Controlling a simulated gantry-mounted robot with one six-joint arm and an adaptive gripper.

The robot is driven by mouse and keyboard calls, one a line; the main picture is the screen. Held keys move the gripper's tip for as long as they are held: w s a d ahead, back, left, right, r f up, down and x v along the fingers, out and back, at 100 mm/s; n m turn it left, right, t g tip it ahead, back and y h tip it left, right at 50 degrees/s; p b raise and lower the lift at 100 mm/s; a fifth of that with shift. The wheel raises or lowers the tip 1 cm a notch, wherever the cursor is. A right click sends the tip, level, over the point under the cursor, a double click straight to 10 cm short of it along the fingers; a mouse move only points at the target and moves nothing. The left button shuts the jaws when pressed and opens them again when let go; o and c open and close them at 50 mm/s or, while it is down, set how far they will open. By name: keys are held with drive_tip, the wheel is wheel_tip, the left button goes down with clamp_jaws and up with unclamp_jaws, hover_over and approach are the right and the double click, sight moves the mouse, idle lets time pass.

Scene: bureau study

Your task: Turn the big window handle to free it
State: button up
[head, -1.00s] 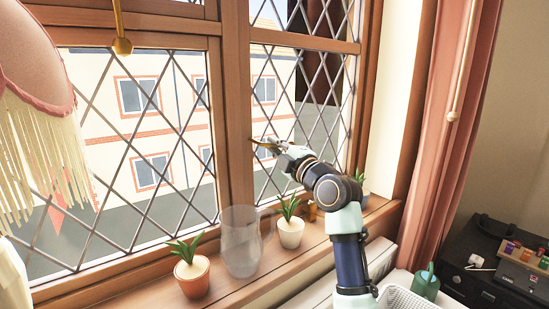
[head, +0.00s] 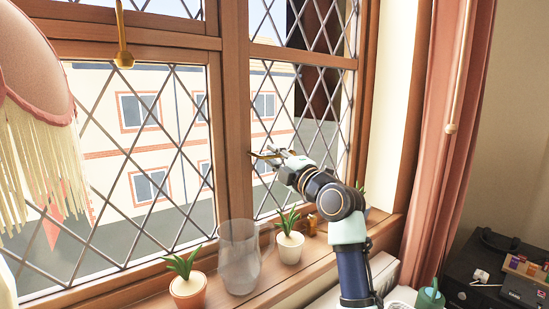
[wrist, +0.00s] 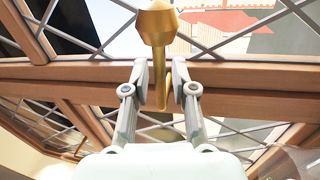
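The brass window handle (head: 263,153) is on the wooden upright between the window panes in the head view. In the wrist view its faceted knob (wrist: 158,25) is at the top, and its thin shaft points down between my fingers. My gripper (wrist: 158,66) is at the handle, with one finger on each side of the shaft. The fingers are parted, and narrow gaps seem to show beside the shaft. I see no clear contact. In the head view my gripper (head: 274,155) reaches the handle from the right.
A clear glass vase (head: 239,257) and potted plants (head: 290,248) (head: 187,290) stand on the sill below. A fringed lampshade (head: 40,130) is at the left and a pink curtain (head: 440,150) at the right. A brass knob (head: 123,60) hangs at the upper left.

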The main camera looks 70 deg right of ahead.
drive_tip(key=shift+o, duration=0.2)
drive_tip(key=v, duration=1.2)
drive_tip(key=shift+a+r, duration=0.1)
